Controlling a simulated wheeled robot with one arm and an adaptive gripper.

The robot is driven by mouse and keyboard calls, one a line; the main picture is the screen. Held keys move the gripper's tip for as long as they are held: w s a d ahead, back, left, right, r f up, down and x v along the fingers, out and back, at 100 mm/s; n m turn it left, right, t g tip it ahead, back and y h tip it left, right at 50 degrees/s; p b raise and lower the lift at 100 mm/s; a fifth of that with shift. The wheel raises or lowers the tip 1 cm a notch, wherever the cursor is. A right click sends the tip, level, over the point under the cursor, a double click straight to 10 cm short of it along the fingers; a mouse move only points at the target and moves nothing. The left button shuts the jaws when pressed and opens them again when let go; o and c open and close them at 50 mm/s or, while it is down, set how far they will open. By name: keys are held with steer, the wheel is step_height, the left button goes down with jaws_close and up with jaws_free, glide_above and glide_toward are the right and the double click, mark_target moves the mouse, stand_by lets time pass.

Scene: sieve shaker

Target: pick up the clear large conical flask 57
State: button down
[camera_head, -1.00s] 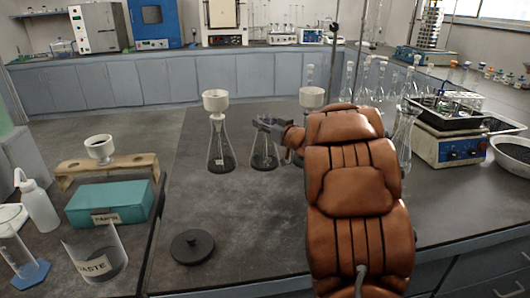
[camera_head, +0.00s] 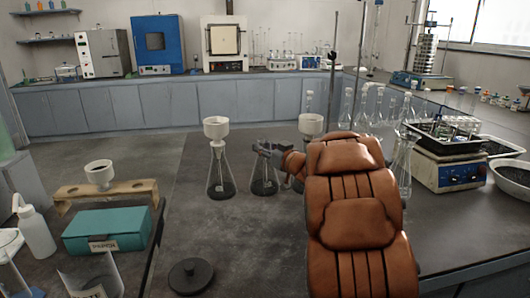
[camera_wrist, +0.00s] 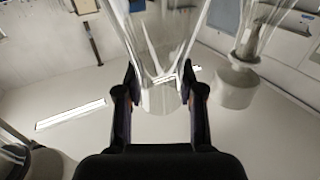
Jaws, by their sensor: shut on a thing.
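A clear conical flask (camera_head: 264,184) with dark contents at its base stands upright on the dark bench in the head view. No number on it is readable. My gripper (camera_head: 268,150) is at its neck, reaching in from the right. In the wrist view clear glass (camera_wrist: 158,75) fills the gap between the two fingers of my gripper (camera_wrist: 160,98), which are shut on it. Whether the base touches the bench is hard to tell. A similar flask with a white funnel (camera_head: 215,128) stands just left of it.
Another white funnel (camera_head: 311,124) shows behind my arm, with several clear flasks (camera_head: 365,108) beyond. A black round lid (camera_head: 191,276) lies in front. A teal box (camera_head: 107,230) and wooden stand (camera_head: 125,192) are left.

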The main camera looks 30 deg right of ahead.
steer(key=shift+r+p, duration=0.4)
steer(key=shift+r, duration=1.35)
steer(key=shift+s+a+f, duration=0.15)
steer(key=shift+s+a, duration=0.25)
steer(key=shift+s, duration=0.4)
steer(key=shift+s+a+r, duration=0.65)
steer(key=shift+s+a, duration=2.35)
steer(key=shift+s, duration=3.15)
steer(key=r+p, duration=0.2)
steer(key=p, duration=0.1)
steer(key=r+p, duration=0.3)
steer(key=shift+s+a, duration=0.15)
steer(key=shift+s, duration=0.05)
